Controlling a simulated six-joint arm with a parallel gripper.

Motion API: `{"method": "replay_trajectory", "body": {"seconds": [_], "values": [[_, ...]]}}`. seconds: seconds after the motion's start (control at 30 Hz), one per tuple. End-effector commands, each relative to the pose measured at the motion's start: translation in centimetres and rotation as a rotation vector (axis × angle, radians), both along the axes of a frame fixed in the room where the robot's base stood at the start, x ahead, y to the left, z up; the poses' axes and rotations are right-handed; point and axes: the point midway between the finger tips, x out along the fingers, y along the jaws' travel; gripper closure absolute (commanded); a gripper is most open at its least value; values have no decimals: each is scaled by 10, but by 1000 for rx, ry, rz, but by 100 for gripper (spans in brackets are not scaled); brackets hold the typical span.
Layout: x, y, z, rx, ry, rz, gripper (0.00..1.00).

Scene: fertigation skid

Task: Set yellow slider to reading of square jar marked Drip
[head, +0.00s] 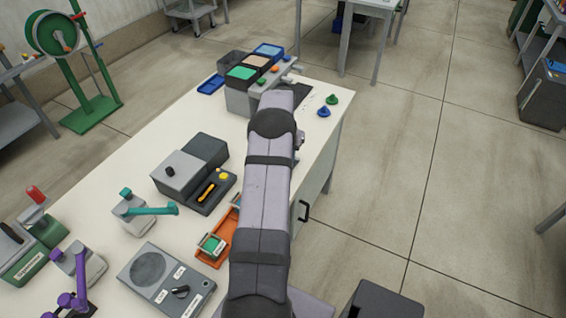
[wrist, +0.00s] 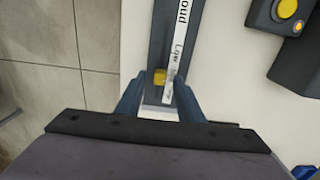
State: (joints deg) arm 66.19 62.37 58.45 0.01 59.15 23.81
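In the wrist view a yellow slider knob (wrist: 160,76) sits on a dark grey rail (wrist: 158,40). A white strip with handwriting, partly legible as "oud" and "Low", runs along the rail. My gripper (wrist: 158,102) is open, its two blue-grey fingers apart on either side of the rail near the yellow knob; I cannot tell the height gap. In the head view my arm hides the slider and the gripper. A small green-topped square item (head: 211,243) with a white label lies in an orange tray (head: 229,238); its label is too small to read.
A dark box with a yellow button (head: 222,175) stands left of my arm and shows at the wrist view's right (wrist: 287,9). A grey unit with coloured tops (head: 241,73) stands at the far end. Green (head: 332,99) and blue (head: 323,112) cones stand near the edge.

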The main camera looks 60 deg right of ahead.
Motion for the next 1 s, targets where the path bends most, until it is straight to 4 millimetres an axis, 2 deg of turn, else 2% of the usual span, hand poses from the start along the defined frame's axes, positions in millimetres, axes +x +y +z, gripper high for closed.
{"method": "replay_trajectory", "body": {"seconds": [0.5,1.0], "values": [[0,0,61,-2,-1,0,66],[0,0,67,0,0,0,66]]}}
